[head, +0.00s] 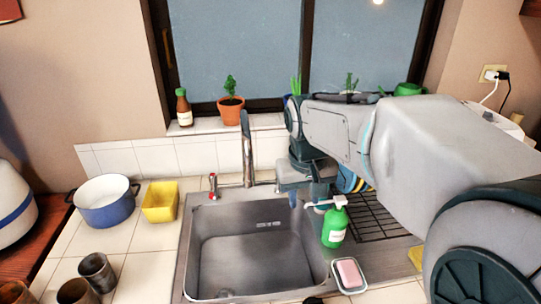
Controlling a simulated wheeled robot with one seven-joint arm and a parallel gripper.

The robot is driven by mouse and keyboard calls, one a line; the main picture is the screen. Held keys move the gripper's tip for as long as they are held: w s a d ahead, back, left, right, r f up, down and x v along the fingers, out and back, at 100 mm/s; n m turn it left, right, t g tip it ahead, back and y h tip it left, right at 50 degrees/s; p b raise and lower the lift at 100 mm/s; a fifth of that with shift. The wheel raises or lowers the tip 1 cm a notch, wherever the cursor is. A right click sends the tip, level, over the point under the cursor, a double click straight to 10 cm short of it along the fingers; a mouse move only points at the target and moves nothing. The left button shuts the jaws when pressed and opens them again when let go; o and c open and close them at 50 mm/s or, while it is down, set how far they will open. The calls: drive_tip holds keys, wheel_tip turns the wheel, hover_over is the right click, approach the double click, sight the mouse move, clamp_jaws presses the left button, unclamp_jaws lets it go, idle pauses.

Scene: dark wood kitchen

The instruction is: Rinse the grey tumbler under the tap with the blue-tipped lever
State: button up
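Metallic grey-brown tumblers stand on the tiled counter at the lower left; the greyest-looking one (97,272) is beside a browner one (77,291). I cannot tell for sure which is the grey tumbler of the task. The tap (247,150) rises behind the steel sink (255,262), with a red-tipped lever (213,186) to its left. A blue-tipped lever is not clearly visible; my gripper may hide it. My gripper (305,196) points down right of the tap, behind the sink's right side. Its opening is too small and covered to read; no tumbler shows in it.
A green soap bottle (334,228) and a pink soap in a dish (348,275) stand on the sink's right side, before a dark drying rack (378,222). A blue pot (104,203) and yellow container (160,203) stand left. A potted plant (231,108) is on the sill. The basin is empty.

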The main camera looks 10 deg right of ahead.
drive_tip(key=w+f+g+p, duration=0.2)
drive_tip(key=w+p, duration=0.2)
drive_tip(key=w, duration=2.1)
drive_tip(key=shift+m+y, duration=0.3)
drive_tip(key=f+p, duration=0.1)
drive_tip(key=f, duration=0.7)
drive_tip(key=f+p, duration=0.1)
drive_tip(key=f, duration=0.4)
drive_tip(key=shift+s+d+p, duration=0.1)
drive_tip(key=shift+d+p, duration=0.15)
drive_tip(key=shift+p, duration=0.1)
clamp_jaws()
